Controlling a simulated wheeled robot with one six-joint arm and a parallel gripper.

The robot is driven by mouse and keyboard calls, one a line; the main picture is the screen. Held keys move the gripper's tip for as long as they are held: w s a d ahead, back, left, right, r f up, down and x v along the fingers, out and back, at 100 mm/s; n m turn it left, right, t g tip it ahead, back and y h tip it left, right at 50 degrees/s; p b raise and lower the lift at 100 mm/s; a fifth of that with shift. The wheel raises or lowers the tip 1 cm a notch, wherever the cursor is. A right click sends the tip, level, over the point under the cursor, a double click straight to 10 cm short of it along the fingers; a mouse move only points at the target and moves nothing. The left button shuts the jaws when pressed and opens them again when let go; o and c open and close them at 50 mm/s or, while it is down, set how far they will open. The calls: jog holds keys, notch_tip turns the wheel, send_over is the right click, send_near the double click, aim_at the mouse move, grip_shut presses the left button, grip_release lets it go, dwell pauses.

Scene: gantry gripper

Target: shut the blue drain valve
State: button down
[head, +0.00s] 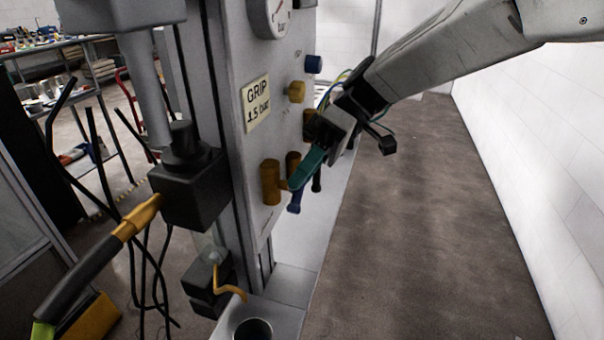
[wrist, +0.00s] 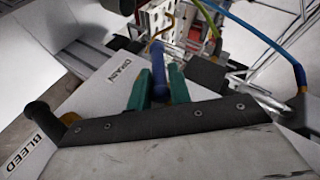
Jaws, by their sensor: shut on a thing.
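The blue drain valve handle (head: 295,203) hangs low on the grey panel, beside a brass valve body, in the head view. In the wrist view the blue handle (wrist: 158,88) stands between the two teal fingers, next to the label "DRAIN" (wrist: 125,68). My gripper (head: 294,186) reaches in from the right and is shut on the blue handle. The gripper (wrist: 159,72) has a finger on each side of it in the wrist view. In the head view the fingers hide part of the handle, and the valve's stem is not clear.
A black handle (wrist: 38,112) is near the "BLEED" label (wrist: 25,150). The floor (head: 410,220) to the right is clear, up to a white wall.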

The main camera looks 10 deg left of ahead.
jog(key=c, duration=1.4)
grip_release()
jog(key=shift+v, duration=3.9)
